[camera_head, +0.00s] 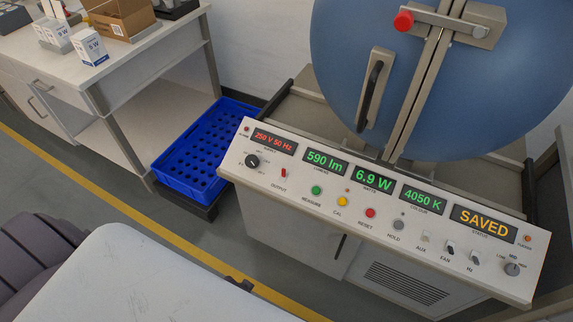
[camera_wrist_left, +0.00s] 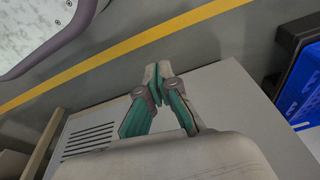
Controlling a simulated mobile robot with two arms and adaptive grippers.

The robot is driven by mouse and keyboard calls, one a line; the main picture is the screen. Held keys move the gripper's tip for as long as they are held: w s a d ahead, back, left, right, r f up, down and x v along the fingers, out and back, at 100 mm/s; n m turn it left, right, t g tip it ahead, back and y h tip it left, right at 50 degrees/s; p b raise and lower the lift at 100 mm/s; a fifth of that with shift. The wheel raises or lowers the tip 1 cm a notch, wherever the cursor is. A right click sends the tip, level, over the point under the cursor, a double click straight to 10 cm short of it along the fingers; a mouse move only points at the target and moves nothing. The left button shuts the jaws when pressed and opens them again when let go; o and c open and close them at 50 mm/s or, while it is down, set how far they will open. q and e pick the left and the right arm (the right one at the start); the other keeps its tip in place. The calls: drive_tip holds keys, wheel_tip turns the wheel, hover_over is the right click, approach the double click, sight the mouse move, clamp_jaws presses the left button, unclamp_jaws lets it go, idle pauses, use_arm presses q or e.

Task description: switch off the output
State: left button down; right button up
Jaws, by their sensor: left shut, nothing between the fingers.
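The control panel (camera_head: 385,226) of the console runs across the right half of the head view. Its OUTPUT switch (camera_head: 283,173) is a small red toggle near the left end, below the red supply display (camera_head: 274,141), which is lit and reads 250 V 50 Hz. The toggle looks tipped upward. My left gripper (camera_wrist_left: 157,84) shows only in the left wrist view, with its fingertips together and nothing between them. A pale cabinet face with vent slots (camera_wrist_left: 88,140) lies behind it there. The OUTPUT switch is not visible in that view. My right gripper is in neither view.
A black knob (camera_head: 252,161) sits left of the switch, and green, yellow and red buttons sit to its right. The status display (camera_head: 484,222) reads SAVED. A large blue sphere (camera_head: 440,80) stands behind the panel. A blue crate (camera_head: 205,148) stands left of the console.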

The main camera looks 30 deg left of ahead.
use_arm(q)
drive_tip(key=w+d+r+t, duration=0.1)
drive_tip(key=w+d+r, duration=0.1)
drive_tip(key=w+r, duration=0.9)
drive_tip(key=w+d+r+h+b, duration=0.2)
drive_tip(key=w+d+r, duration=0.4)
drive_tip(key=w+r, duration=0.45)
wheel_tip(320, 180, up, 23)
drive_tip(key=n+y+b, duration=0.1)
drive_tip(key=y+b, duration=0.1)
hover_over(284, 173)
drive_tip(key=s, duration=0.1)
drive_tip(key=shift+r, duration=0.2)
drive_tip(key=x, duration=1)
drive_tip(key=shift+s+f, duration=0.1)
drive_tip(key=shift+s, duration=0.1)
